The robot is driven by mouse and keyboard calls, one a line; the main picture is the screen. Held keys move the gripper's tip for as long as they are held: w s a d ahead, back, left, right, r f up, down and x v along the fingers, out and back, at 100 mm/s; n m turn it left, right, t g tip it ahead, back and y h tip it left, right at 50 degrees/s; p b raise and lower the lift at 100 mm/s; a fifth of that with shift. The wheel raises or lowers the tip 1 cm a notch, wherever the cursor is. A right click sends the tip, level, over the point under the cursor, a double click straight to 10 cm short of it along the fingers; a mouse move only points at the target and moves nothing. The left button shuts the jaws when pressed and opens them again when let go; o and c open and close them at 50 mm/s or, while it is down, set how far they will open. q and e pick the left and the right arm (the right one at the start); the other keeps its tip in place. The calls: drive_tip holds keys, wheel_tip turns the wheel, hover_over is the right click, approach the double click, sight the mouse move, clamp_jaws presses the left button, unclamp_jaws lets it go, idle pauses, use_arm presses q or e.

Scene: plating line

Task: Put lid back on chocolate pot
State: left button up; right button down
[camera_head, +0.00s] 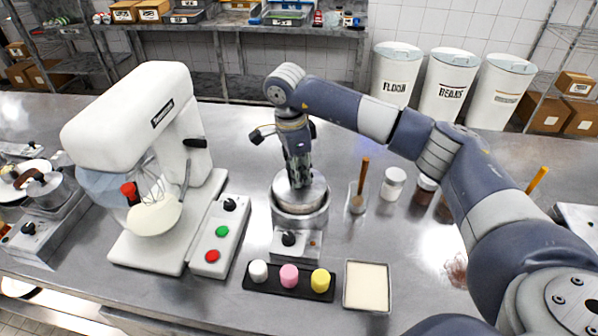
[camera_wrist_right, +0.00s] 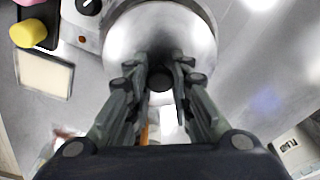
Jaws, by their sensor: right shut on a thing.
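The chocolate pot (camera_head: 300,217) is a round steel pot on a small heater base with a black knob, in the middle of the counter. Its steel lid (camera_head: 313,193) is level over the pot's mouth; I cannot tell whether it is fully seated or slightly above the rim. My right gripper (camera_head: 299,181) points down from above and is shut on the lid's dark knob. In the right wrist view the fingers (camera_wrist_right: 160,84) close around the knob, with the shiny lid (camera_wrist_right: 133,32) beyond. The pot's inside is hidden. My left gripper is not in view.
A white stand mixer (camera_head: 140,100) and a button box (camera_head: 222,235) stand left. A black tray (camera_head: 262,287) with coloured cylinders and a cream-filled pan (camera_head: 367,287) lie in front. A glass with a wooden-handled tool (camera_head: 358,198) and jars (camera_head: 393,183) stand close on the right.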

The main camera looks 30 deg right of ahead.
idle(0.3)
drive_tip(key=c, duration=0.9)
unclamp_jaws()
drive_tip(key=shift+o, duration=0.2)
drive_tip(key=shift+r, duration=0.15)
drive_tip(key=shift+r+p, duration=1.95)
drive_tip(key=shift+r, duration=1.4)
clamp_jaws()
drive_tip(key=shift+f, duration=0.1)
